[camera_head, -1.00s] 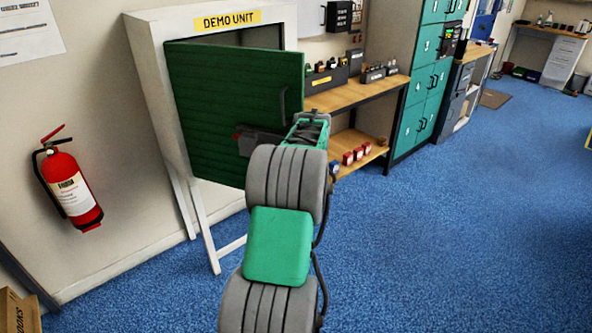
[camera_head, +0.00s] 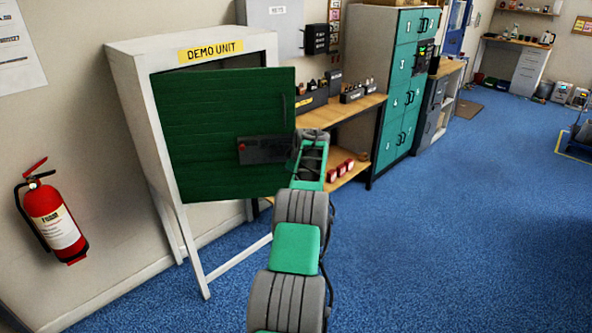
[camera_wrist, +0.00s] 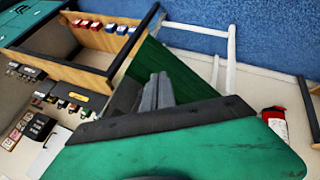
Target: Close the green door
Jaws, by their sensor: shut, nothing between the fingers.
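The green door (camera_head: 205,115) hangs on the white demo unit (camera_head: 130,75) and stands ajar, with its right edge out past the frame. A dark gap shows above it. In the wrist view my gripper's grey fingers (camera_wrist: 158,92) are together and empty, beside the dark green door (camera_wrist: 153,63). The lower door is partly hidden by my arm.
A fire extinguisher (camera_head: 52,215) hangs on the wall at left. A wooden shelf bench (camera_head: 345,108) with small items stands right of the unit, then teal lockers (camera_head: 398,110).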

